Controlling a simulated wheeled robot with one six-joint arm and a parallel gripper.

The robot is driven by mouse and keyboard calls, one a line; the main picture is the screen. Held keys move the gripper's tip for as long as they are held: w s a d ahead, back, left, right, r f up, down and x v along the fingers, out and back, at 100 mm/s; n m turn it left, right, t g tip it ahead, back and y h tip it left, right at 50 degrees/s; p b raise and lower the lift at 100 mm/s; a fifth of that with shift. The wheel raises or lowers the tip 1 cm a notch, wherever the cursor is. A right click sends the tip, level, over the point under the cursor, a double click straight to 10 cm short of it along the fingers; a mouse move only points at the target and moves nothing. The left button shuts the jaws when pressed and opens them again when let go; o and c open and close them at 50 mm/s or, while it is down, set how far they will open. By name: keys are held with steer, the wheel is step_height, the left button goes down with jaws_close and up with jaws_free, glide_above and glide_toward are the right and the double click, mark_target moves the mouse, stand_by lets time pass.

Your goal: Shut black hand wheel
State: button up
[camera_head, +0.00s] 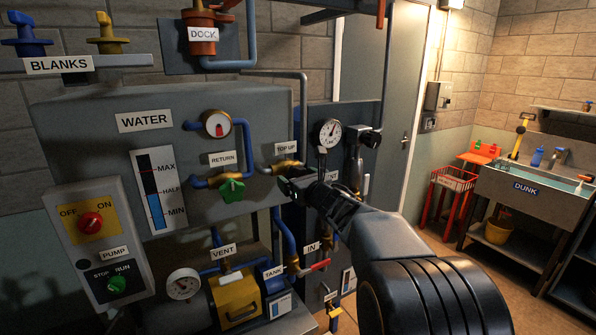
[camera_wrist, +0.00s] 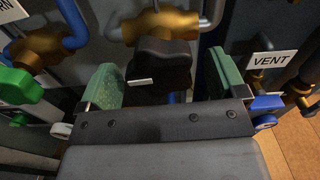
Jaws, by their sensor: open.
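In the wrist view my gripper (camera_wrist: 165,80) is open, with one green-padded finger on each side of the wheel and gaps visible. In the head view my gripper (camera_head: 292,188) is just below the brass valve (camera_head: 286,167) under the TOP UP label (camera_head: 286,148). There the wheel is mostly hidden or lost against the dark gripper.
A green hand wheel (camera_head: 232,190) under RETURN is close on the left; it also shows in the wrist view (camera_wrist: 20,86). A gauge (camera_head: 330,133) and another black knob (camera_head: 371,139) are to the right. A red lever (camera_head: 318,265) by IN is below. Open floor lies right.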

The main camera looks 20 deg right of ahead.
mark_target(293, 175)
steer(key=shift+w+a+p, duration=0.1)
steer(key=shift+w+p, duration=0.2)
steer(key=shift+w, duration=1.2)
steer(key=c, duration=0.9)
